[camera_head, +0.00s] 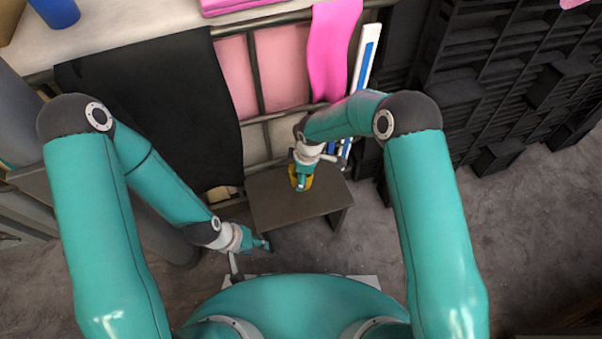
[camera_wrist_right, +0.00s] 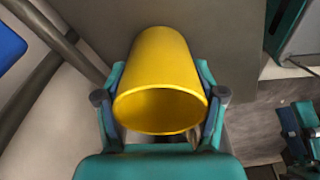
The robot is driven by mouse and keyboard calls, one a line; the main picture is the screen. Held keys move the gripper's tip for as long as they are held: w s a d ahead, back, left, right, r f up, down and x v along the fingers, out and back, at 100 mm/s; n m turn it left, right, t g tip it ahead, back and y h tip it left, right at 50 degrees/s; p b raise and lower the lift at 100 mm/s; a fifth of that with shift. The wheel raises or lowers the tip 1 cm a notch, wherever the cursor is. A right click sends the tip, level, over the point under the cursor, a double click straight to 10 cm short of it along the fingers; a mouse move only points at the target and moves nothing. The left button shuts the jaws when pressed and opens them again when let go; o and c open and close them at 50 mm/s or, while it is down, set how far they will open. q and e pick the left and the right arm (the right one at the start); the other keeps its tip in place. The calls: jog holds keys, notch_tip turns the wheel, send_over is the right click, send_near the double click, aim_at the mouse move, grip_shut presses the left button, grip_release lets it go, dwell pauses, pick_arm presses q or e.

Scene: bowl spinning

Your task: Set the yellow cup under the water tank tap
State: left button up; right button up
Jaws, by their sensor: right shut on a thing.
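The yellow cup (camera_wrist_right: 162,70) fills the middle of the right wrist view, its open rim towards the camera. My right gripper (camera_wrist_right: 160,95) is shut on it, with a finger on either side. In the head view, the yellow cup (camera_head: 309,182) shows only in small part behind my right gripper (camera_head: 301,179), over the small dark table. I cannot tell whether the cup touches the table. My left gripper (camera_head: 263,245) is low, near the table's front left corner; its fingers are too small to read. I cannot make out the water tank or its tap.
The small dark table (camera_head: 275,212) has bare top around the cup. Behind it stands a rack with black cloth (camera_head: 150,110) and pink cloth (camera_head: 332,50). A blue cup (camera_head: 55,12) is at the top left. Black shelving (camera_head: 480,60) stands at the right; the floor in front of it is clear.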

jog(key=o, duration=1)
jog(key=shift+o, duration=0.2)
jog(key=shift+r, duration=0.1)
notch_tip(320, 180, up, 12)
jog(key=d+p, duration=0.2)
jog(key=p, duration=0.2)
jog(key=s+d+f+m+y, duration=0.1)
jog(key=s+d+f+m, duration=0.2)
jog(key=s+m, duration=0.3)
jog(key=s+d+f+m, duration=0.3)
jog(key=s+m, duration=0.3)
jog(key=s, duration=0.2)
jog(key=s+d+f+m+y, duration=0.1)
jog(key=s+d+f+m, duration=0.2)
jog(key=s+m, duration=0.4)
jog(key=shift+d+f+y, duration=0.25)
jog(key=shift+d+y, duration=0.05)
jog(key=shift+d, duration=0.5)
jog(key=shift+s, duration=0.1)
